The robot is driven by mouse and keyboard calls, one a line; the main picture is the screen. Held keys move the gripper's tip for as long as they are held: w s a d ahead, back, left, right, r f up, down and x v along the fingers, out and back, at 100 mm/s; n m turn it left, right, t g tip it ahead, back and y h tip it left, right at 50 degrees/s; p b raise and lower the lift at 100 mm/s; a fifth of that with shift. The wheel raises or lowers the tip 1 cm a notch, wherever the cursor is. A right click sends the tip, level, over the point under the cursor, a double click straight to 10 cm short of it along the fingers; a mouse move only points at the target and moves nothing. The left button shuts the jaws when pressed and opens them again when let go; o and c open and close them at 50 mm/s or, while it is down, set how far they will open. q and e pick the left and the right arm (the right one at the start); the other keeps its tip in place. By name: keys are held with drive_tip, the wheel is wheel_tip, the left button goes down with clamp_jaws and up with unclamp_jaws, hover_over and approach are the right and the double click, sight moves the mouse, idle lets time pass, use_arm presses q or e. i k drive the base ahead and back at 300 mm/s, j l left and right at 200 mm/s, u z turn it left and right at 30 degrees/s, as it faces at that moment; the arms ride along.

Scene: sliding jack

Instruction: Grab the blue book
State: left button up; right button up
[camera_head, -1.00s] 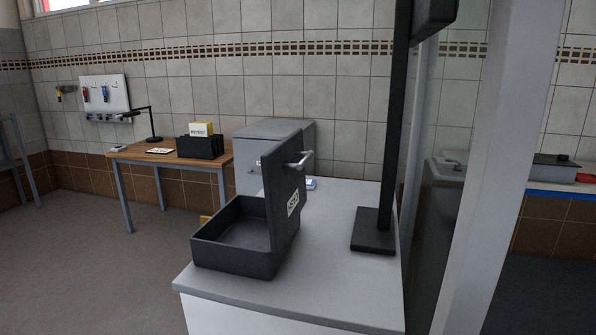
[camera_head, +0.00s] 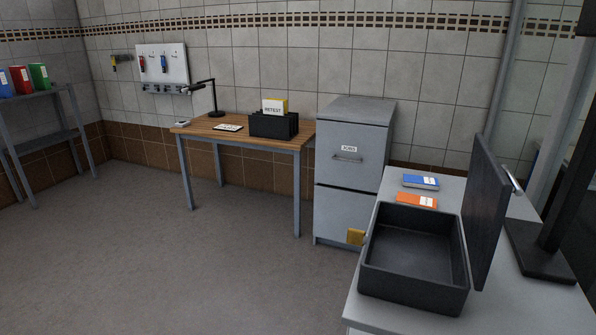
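A blue book (camera_head: 420,181) lies flat on the grey counter (camera_head: 365,306), toward its far end. It has a white label on its right part. An orange book (camera_head: 416,200) lies just in front of it, nearer to me. Neither of my grippers is in view.
An open black box (camera_head: 412,295) with its lid (camera_head: 483,215) raised on the right stands in front of the books. A black stand (camera_head: 541,250) is at right. A grey filing cabinet (camera_head: 350,160) and wooden desk (camera_head: 196,126) are behind. A shelf (camera_head: 35,96) holds binders at left. The floor at left is clear.

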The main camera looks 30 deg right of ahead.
sight(423, 183)
drive_tip(key=i+j+u, duration=0.3)
drive_tip(key=i, duration=0.15)
drive_tip(key=i+j+u, duration=0.15)
drive_tip(key=i+u, duration=0.15)
drive_tip(key=i, duration=0.15)
drive_tip(key=i+z, duration=0.6)
drive_tip(key=z, duration=0.15)
drive_tip(key=i+z, duration=0.4)
drive_tip(key=i+l+z, duration=0.2)
drive_tip(key=z, duration=0.25)
drive_tip(key=i+z, duration=0.75)
drive_tip(key=z, duration=0.15)
drive_tip(key=i+j+z, duration=0.25)
drive_tip(key=z, duration=0.2)
drive_tip(key=i+j+z, duration=0.3)
drive_tip(key=z, duration=0.15)
drive_tip(key=i, duration=0.05)
